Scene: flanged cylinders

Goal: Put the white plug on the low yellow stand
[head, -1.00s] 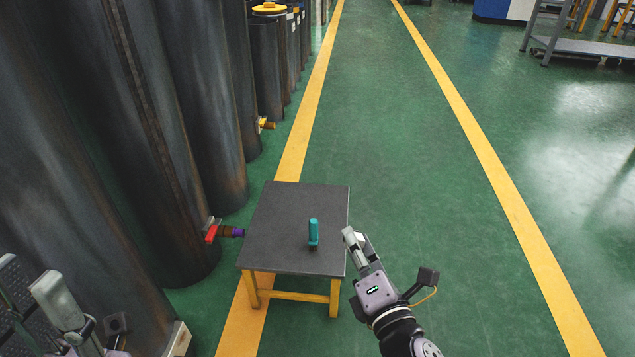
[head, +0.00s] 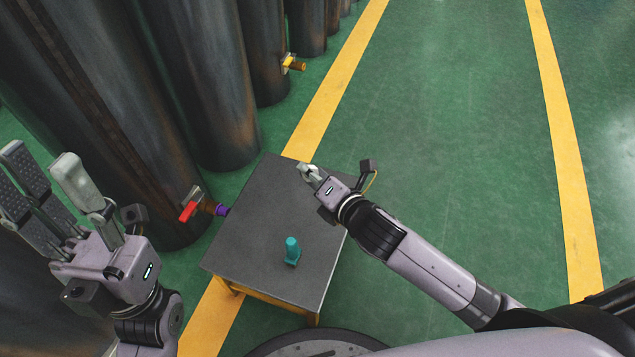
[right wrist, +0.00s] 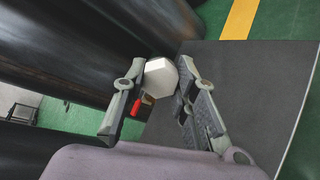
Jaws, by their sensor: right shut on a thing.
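The low yellow stand (head: 258,220) has a dark grey top on yellow legs and stands in the middle of the head view. My right gripper (head: 308,172) is over the far right part of the top. It is shut on the white plug (right wrist: 161,76), a pale faceted piece between the fingers in the right wrist view. In the head view the fingers mostly hide the plug, and its height above the top is unclear. My left gripper (head: 45,170) is open and empty at the left, away from the stand.
A teal bottle-like piece (head: 291,248) stands upright on the near part of the top. A valve with a red handle (head: 188,211) and purple end sticks out from a dark cylinder (head: 165,120) by the stand's left edge. Green floor lies open to the right.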

